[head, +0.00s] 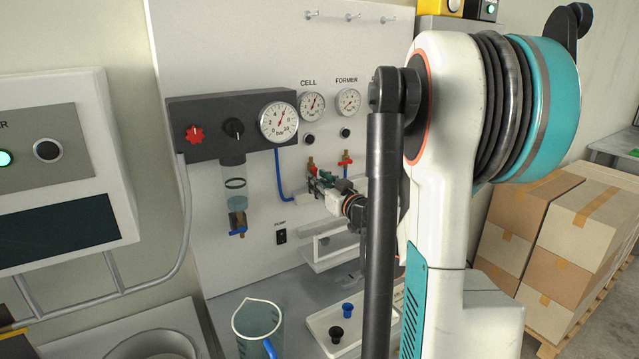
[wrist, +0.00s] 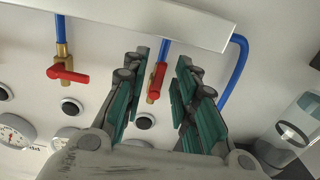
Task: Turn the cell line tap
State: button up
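The cell line tap (head: 311,164) has a red handle and sits below the left small gauge, marked CELL (head: 312,105), in the head view. In the wrist view the cell tap's red handle (wrist: 158,77) lies between my two green-padded fingers, roughly in line with its blue hose. My gripper (head: 318,183) is at the panel by this tap; it also shows in the wrist view (wrist: 161,68). The fingers are open, with a gap on both sides of the handle, and no contact is visible. My gripper partly hides the tap in the head view.
The former tap (head: 346,157) is close beside on the right; its red handle (wrist: 68,74) lies crosswise in the wrist view. A white ledge (wrist: 150,18) and blue hoses are near the fingers. A filter bowl (head: 235,185), tray (head: 320,325) and jug (head: 258,325) are left and below.

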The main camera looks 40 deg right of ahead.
jog(key=shift+s, duration=0.1)
jog(key=v, duration=1.1)
jog(key=shift+s, duration=0.35)
